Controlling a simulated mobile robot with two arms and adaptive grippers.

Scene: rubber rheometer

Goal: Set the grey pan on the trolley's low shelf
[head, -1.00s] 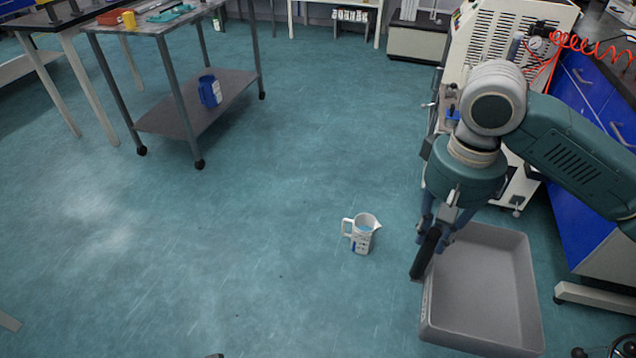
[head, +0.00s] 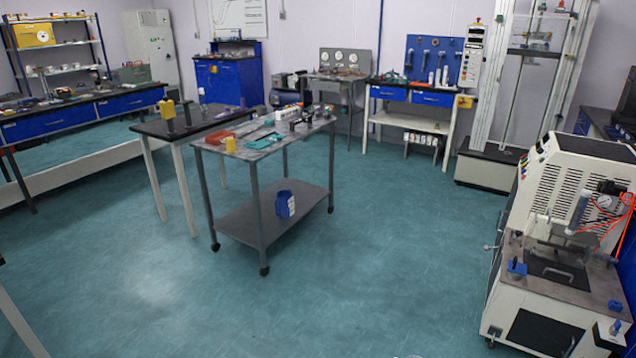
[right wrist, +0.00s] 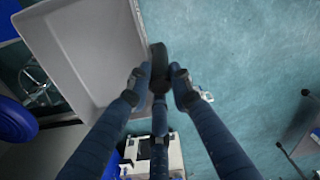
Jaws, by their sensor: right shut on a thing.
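The grey pan (right wrist: 88,48) fills the upper left of the right wrist view, with its long wall beside the fingers. My right gripper (right wrist: 164,80) is shut on the pan's rim there. Neither the pan nor my grippers show in the head view now. The trolley (head: 258,195) stands near the middle of the head view. Its low shelf (head: 245,222) carries a blue container (head: 285,204) towards the right end; the rest of the shelf looks bare. My left gripper is not in view.
The trolley's top (head: 270,140) holds tools and a yellow cup. A black-topped table (head: 185,125) stands close on its left. The rheometer machine (head: 560,240) is at the right. Open floor (head: 390,240) lies between machine and trolley.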

